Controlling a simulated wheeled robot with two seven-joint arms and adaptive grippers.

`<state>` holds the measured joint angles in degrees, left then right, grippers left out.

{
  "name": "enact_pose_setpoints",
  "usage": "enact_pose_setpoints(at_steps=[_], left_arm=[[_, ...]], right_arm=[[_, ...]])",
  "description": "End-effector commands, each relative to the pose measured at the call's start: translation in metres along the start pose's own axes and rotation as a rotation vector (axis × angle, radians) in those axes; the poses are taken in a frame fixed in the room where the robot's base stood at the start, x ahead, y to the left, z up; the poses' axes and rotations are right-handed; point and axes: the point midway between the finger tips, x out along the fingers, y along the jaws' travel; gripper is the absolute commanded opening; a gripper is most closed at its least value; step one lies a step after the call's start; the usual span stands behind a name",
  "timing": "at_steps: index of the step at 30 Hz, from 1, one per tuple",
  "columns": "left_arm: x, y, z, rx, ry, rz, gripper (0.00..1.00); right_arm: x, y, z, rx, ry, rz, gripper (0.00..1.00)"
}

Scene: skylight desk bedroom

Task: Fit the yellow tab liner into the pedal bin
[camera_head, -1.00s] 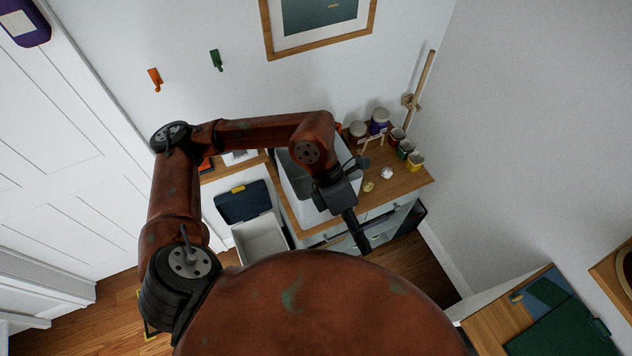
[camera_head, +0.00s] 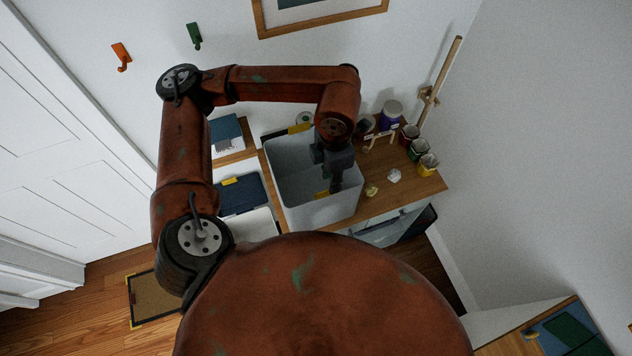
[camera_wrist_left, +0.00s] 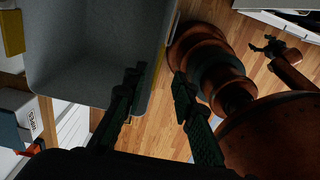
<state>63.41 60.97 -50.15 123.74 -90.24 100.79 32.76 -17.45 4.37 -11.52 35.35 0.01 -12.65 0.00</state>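The liner is a grey open tub (camera_head: 290,178) on the wooden counter, with yellow tabs on its far and near rims. It also fills the upper left of the left wrist view (camera_wrist_left: 95,45). My left gripper (camera_head: 335,187) is at the near rim, beside the near tab. In the left wrist view its fingers (camera_wrist_left: 155,88) are apart, one over the tub and one outside its edge; no grip shows. A white bin (camera_head: 258,226) with a raised dark blue lid (camera_head: 240,197), likely the pedal bin, stands left of the tub, partly hidden by my arm. A dark shape (camera_wrist_left: 266,46) may be my right gripper.
Several paint pots (camera_head: 427,163) stand on the counter (camera_head: 385,200) at the right, near a small wooden rack (camera_head: 381,137). Two small lumps (camera_head: 393,175) lie in front of them. A blue-topped box (camera_head: 226,133) is left of the tub. A framed board (camera_head: 154,298) lies on the floor.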

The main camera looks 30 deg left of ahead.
Motion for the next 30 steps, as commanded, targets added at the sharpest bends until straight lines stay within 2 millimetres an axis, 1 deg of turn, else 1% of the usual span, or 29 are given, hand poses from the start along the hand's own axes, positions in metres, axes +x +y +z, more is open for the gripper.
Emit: enact_pose_setpoints(at_steps=[8,11,13,15,18,21,26,30], left_arm=[[0.026,0.003,-0.007,-0.013,0.004,-0.002,0.25],[0.039,0.004,-0.008,-0.014,0.006,-0.003,0.25],[0.049,0.004,-0.008,-0.013,0.005,-0.003,0.25],[0.060,0.004,-0.007,-0.012,0.003,-0.003,0.25],[0.070,0.004,-0.007,-0.010,0.002,-0.002,0.25],[0.074,0.004,-0.006,-0.009,0.001,-0.001,0.25],[0.074,0.004,-0.006,-0.008,0.001,-0.001,0.25],[0.074,0.004,-0.006,-0.008,0.001,-0.001,0.16]], right_arm=[[-0.012,0.007,-0.001,-0.002,-0.001,0.006,0.68],[-0.021,0.007,-0.001,-0.002,0.000,0.007,0.68],[-0.028,0.008,-0.003,-0.002,0.002,0.007,0.68],[-0.029,0.008,-0.007,-0.003,0.006,0.008,0.68],[-0.031,0.009,-0.012,-0.004,0.012,0.008,0.68],[-0.031,0.008,-0.013,-0.004,0.014,0.008,0.68],[-0.030,0.007,-0.011,-0.002,0.012,0.006,0.68],[-0.030,0.004,-0.011,-0.001,0.011,0.004,0.68]])
